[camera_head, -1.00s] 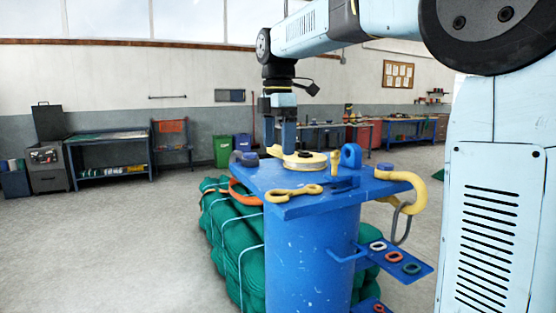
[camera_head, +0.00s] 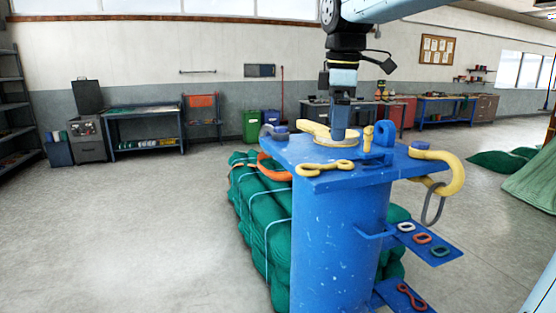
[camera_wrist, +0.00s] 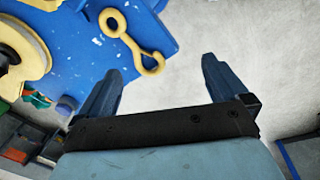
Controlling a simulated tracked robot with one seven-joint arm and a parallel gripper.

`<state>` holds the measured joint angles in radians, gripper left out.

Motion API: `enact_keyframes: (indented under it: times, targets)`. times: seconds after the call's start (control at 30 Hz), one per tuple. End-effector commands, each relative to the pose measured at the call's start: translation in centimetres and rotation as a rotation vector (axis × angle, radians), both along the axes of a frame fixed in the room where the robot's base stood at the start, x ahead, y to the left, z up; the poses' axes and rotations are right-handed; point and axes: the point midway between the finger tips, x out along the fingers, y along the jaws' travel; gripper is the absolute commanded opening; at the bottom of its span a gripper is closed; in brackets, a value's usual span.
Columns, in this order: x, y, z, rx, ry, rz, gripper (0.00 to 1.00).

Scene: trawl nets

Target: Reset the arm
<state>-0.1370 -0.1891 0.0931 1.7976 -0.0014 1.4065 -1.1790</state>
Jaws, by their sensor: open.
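My gripper (camera_head: 341,122) hangs pointing down over the blue stand's top in the head view, overlapping the yellow round piece (camera_head: 312,129); its height above the stand is hard to tell. In the wrist view its two blue fingers (camera_wrist: 158,70) are wide apart with nothing between them. A yellow eyed fitting (camera_wrist: 130,40) lies on the blue stand beyond the fingers there; in the head view it lies on the stand's front edge (camera_head: 327,167). Part of my arm (camera_head: 400,8) runs along the top of the head view.
The blue stand (camera_head: 335,240) also carries a yellow hook (camera_head: 440,166), a grey shackle (camera_head: 272,131) and a side shelf with small links (camera_head: 422,238). Green net bundles (camera_head: 262,215) lie around its base. Workbenches line the back wall. The floor at left is clear.

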Motion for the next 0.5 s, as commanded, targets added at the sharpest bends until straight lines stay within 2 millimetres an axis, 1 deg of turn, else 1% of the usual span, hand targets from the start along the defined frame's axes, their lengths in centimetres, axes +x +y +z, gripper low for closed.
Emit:
enact_keyframes:
  times: [0.03, 0.27, 0.5]
  targets:
    - [-1.4, -0.9, -0.5, 0.011, -0.022, -0.079, 1.0]
    - [-6.4, -4.4, -3.6, 0.094, -0.119, -0.475, 1.0]
    - [-11.7, -7.4, -7.9, 0.219, -0.211, -0.88, 1.0]
